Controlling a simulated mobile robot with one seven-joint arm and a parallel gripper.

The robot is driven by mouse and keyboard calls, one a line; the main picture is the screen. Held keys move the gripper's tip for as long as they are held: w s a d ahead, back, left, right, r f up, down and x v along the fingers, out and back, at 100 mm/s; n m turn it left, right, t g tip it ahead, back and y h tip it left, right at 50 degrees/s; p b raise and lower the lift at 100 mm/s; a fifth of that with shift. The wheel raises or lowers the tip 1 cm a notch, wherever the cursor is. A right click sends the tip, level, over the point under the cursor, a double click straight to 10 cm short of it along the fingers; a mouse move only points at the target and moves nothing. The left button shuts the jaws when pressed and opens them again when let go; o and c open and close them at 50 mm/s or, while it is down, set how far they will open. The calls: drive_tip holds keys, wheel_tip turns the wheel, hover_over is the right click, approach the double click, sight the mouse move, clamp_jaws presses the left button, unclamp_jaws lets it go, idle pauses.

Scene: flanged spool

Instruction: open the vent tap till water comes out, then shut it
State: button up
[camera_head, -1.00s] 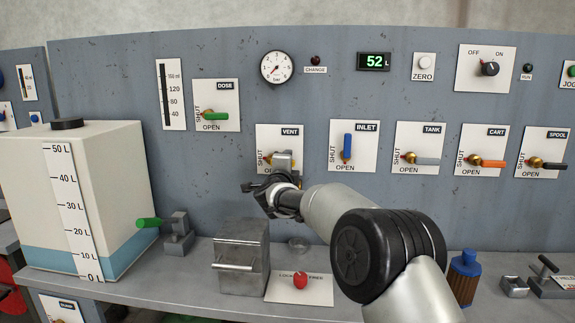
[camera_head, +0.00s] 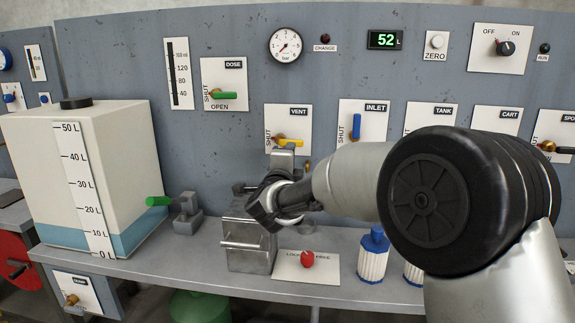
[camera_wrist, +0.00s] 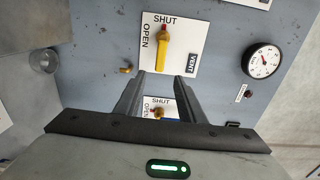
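The vent tap (camera_head: 290,143) has a yellow lever on a brass hub, on a white plate (camera_head: 273,114) marked VENT. The lever lies level, pointing right in the head view. In the wrist view the vent lever (camera_wrist: 163,52) shows whole, with SHUT above it and OPEN to its left. A small brass nozzle (camera_wrist: 125,70) sits beside the plate; I see no water at it. My gripper (camera_wrist: 159,75) is open, its two fingers apart with nothing between them. In the head view my gripper (camera_head: 283,160) is just below and in front of the vent plate, clear of the lever.
The inlet tap (camera_head: 356,126), with a blue upright lever, is to the right. A grey block (camera_head: 247,248) and a red knob (camera_head: 307,259) are on the bench under my arm. The display (camera_head: 385,39) reads 52 L.

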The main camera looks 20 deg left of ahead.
drive_tip(key=v, duration=0.4)
drive_tip(key=shift+s, duration=0.1)
idle(0.3)
drive_tip(key=s+d+r+n+g, duration=0.1)
drive_tip(key=s+d+n+g, duration=0.2)
drive_tip(key=s+d+n, duration=0.5)
drive_tip(key=s+d+r+n+g, duration=0.1)
drive_tip(key=d+r+n+g, duration=0.15)
drive_tip(key=d, duration=0.95)
drive_tip(key=s+d+f+n+g+h, duration=0.25)
drive_tip(key=s+d+f, duration=0.35)
drive_tip(key=s+d, duration=0.55)
drive_tip(key=s+d+f+n+g+h, duration=0.2)
drive_tip(key=s+d+f+g, duration=0.25)
drive_tip(key=s+d, duration=0.7)
wheel_tip(320, 180, up, 23)
drive_tip(key=a+p, duration=0.1)
drive_tip(key=p, duration=2.3)
drive_tip(key=shift+s+a+f+t, duration=0.2)
drive_tip(key=shift+s+a+t, duration=0.1)
drive_tip(key=shift+s+t, duration=0.05)
